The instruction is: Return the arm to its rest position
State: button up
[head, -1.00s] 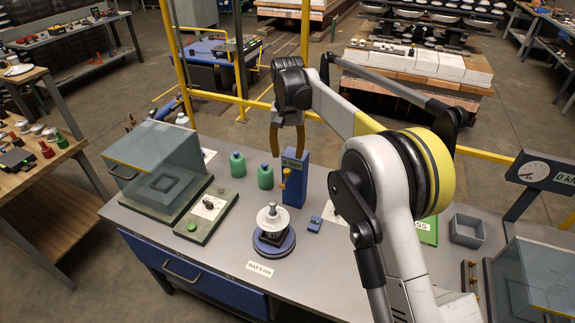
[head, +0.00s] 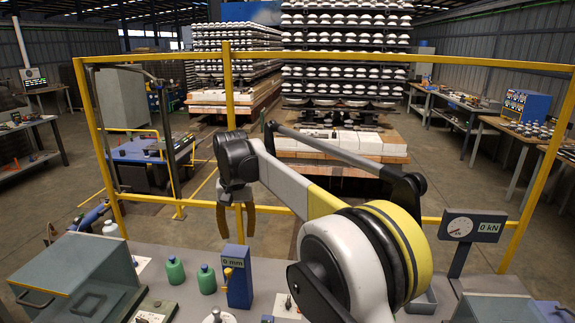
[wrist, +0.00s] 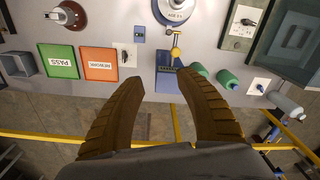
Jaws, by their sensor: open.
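My gripper (head: 236,219) hangs above the back part of the workbench (head: 188,291), with its two curved brown fingers pointing down. In the wrist view the fingers (wrist: 159,92) stand apart with nothing between them. My arm reaches from the lower right toward the upper middle, clear of the bench.
Two green bottles (head: 175,270) stand left of the block. A grey glass-topped box (head: 75,277) is at the bench's left. A yellow frame (head: 229,110) rises behind the bench. A kN dial gauge (head: 460,227) stands right. PASS (wrist: 59,61) and REWORK (wrist: 99,61) plates lie on the bench.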

jog(key=s+d+r+t+b, duration=0.15)
jog(key=s+d, duration=0.25)
jog(key=d, duration=0.4)
jog(key=s+d+r+m+t+b, duration=0.15)
jog(key=s+d, duration=0.25)
jog(key=d, duration=0.4)
jog(key=s+d+r+b, duration=0.1)
jog(key=s+d+r, duration=0.25)
jog(key=d, duration=0.45)
jog(key=s+d+f+t+b, duration=0.1)
jog(key=s+d+f+b, duration=0.1)
jog(key=s+d+f, duration=0.4)
jog(key=s+d+f+t+b, duration=0.2)
jog(key=s+d+f, duration=0.5)
jog(key=s, duration=0.6)
jog(key=shift+s+f+m+t, duration=0.25)
jog(key=shift+f+m+t, duration=0.05)
jog(key=shift+f+m, duration=0.2)
